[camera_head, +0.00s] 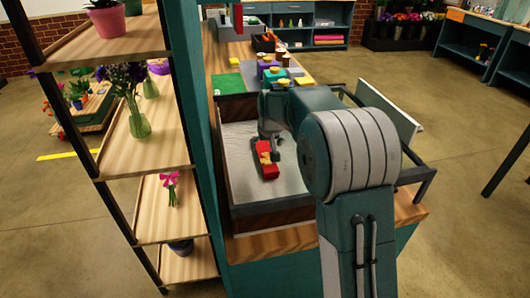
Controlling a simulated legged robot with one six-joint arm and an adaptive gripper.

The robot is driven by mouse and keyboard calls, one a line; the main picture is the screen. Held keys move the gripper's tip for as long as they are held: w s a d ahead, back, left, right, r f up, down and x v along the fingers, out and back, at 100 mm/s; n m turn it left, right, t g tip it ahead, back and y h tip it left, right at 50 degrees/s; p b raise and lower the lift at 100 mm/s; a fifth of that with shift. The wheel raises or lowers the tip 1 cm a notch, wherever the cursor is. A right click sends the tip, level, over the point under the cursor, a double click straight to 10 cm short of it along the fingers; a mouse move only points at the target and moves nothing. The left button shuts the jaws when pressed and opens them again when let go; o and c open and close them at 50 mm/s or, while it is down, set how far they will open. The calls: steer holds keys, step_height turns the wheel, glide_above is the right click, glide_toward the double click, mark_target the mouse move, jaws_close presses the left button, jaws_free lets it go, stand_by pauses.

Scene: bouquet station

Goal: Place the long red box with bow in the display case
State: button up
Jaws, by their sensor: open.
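The long red box (269,171) with a gold bow lies on the pale floor of the open, dark-framed display case (272,216), left of its middle. My gripper (270,152) is directly above the far part of the box, with its fingers open. The fingers are small here, and I cannot tell whether they touch the box. My own arm hides the right part of the case.
A pale panel (390,112) stands at the right side of the case. Small colourful boxes (270,72) and a green mat (228,83) lie on the counter beyond it. A tall wooden shelf (150,140) with vases and flowers stands close on the left.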

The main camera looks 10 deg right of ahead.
steer(key=s+r, duration=1.1)
steer(key=s, duration=0.1)
steer(key=s+f+t, duration=0.1)
steer(key=s+f, duration=0.1)
steer(key=s, duration=2.5)
steer(key=shift+a, duration=0.45)
